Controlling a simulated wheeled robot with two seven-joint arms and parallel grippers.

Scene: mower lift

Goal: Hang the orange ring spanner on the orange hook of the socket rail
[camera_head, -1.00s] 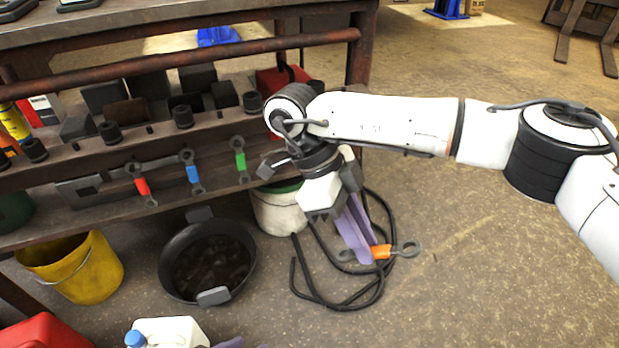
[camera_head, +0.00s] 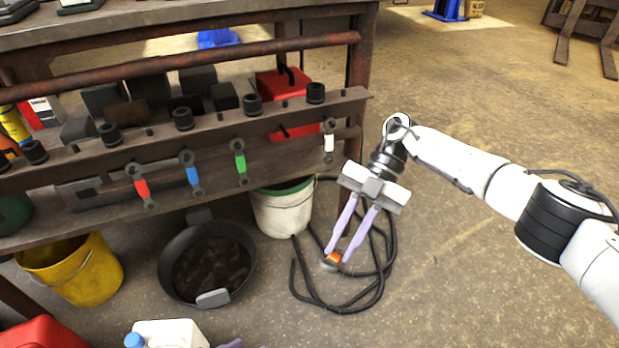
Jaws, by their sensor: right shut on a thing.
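My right gripper (camera_head: 338,254) is shut on the orange ring spanner (camera_head: 333,259), held between the tips of its long purple fingers. The spanner is seen nearly end-on, in front of black hoses and apart from the rail. The brown socket rail (camera_head: 215,131) runs along the bench to the upper left of the gripper. Red (camera_head: 141,186), blue (camera_head: 192,174), green (camera_head: 240,161) and white (camera_head: 329,142) spanners hang along its front. I cannot make out an orange hook. A purple tip at the bottom edge may be my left gripper (camera_head: 231,343); its jaws are not shown.
Black sockets (camera_head: 183,117) stand on the rail, with a red box (camera_head: 283,92) behind. Below are a white bucket (camera_head: 281,212), a black pan (camera_head: 171,281), a yellow bucket (camera_head: 86,277) and coiled black hoses (camera_head: 383,285).

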